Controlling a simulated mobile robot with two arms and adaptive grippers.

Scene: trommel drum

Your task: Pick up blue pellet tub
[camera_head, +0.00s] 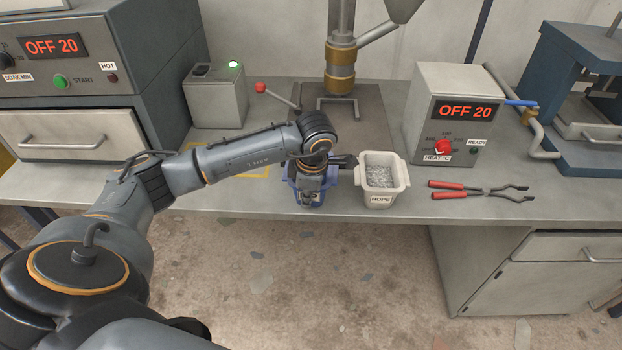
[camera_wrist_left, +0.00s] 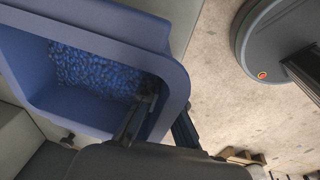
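The blue pellet tub (camera_head: 291,180) stands near the front edge of the bench, partly hidden by my left gripper (camera_head: 310,194) in the head view. In the left wrist view the tub (camera_wrist_left: 108,27) fills the upper left, with blue pellets (camera_wrist_left: 92,75) inside. My left gripper (camera_wrist_left: 165,112) has its fingers apart across the tub's near wall, one finger inside over the pellets and one outside. The fingers do not look clamped on the wall. My right gripper is in neither view.
A white HDPE tub (camera_head: 381,194) of pale pellets stands close to the right. Red-handled pliers (camera_head: 470,191) lie farther right, before a heater box (camera_head: 455,115). A metal post (camera_head: 340,70) stands behind. An oven (camera_head: 75,90) is at left. Open floor (camera_head: 300,280) lies in front.

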